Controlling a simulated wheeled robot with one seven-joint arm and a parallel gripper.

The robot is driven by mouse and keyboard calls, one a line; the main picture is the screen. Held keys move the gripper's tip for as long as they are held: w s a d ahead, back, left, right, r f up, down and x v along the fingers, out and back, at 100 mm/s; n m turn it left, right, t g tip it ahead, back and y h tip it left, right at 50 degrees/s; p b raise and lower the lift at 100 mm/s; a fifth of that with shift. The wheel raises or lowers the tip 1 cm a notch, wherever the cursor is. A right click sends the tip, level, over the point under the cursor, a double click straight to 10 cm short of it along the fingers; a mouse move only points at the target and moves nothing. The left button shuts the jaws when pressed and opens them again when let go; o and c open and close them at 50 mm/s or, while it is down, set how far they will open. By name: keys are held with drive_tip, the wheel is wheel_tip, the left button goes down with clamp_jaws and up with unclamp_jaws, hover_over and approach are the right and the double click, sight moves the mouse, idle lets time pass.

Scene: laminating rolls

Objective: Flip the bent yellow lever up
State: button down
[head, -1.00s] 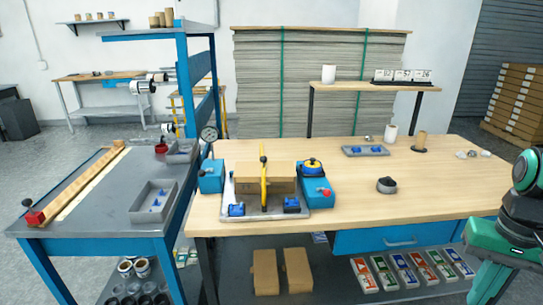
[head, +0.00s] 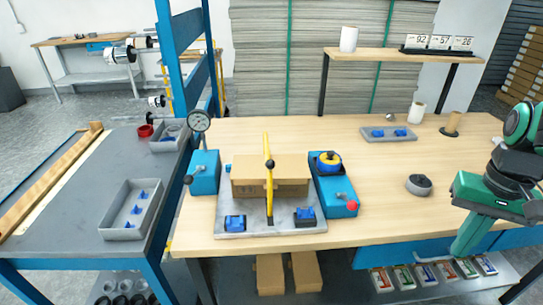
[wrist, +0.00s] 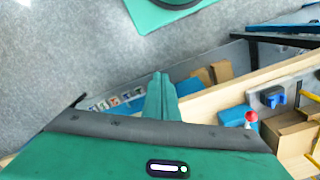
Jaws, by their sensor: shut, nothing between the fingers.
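The yellow lever (head: 268,185) belongs to the grey-plated fixture (head: 285,231) at the table's front left. From the head it shows as a slightly bent vertical bar crossing in front of a cardboard box (head: 240,176), with a dark knob partway along. I cannot tell how far it leans toward me. Parts of yellow bars show at the right edge of the wrist view (wrist: 309,96). My gripper (wrist: 161,80) is shut and empty, with its fingers together beyond the table's front edge. It is well to the right of the lever and apart from it.
Blue blocks flank the fixture, the right one with a red ball knob (head: 352,205). A dark round piece (head: 419,184) and a grey tray (head: 375,136) lie on the wooden table. The table between fixture and arm is mostly clear.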

drive_tip(key=shift+w+a, duration=0.2)
drive_tip(key=shift+a, duration=0.05)
drive_tip(key=w+a+r+n+t+h, duration=0.1)
drive_tip(key=w+a+r+n, duration=0.45)
drive_tip(key=n, duration=0.55)
drive_tip(key=w+a+r+n+t, duration=0.1)
drive_tip(key=w+a+r+n, duration=0.1)
drive_tip(key=w+a+n, duration=0.7)
drive_tip(key=a+r+n, duration=0.3)
drive_tip(key=a+n, duration=0.7)
drive_tip(key=s+a+r+n+t+y, duration=0.1)
drive_tip(key=a+r+n, duration=0.2)
drive_tip(key=a+n, duration=0.7)
drive_tip(key=shift+a+n, duration=0.3)
drive_tip(key=shift+a, duration=0.4)
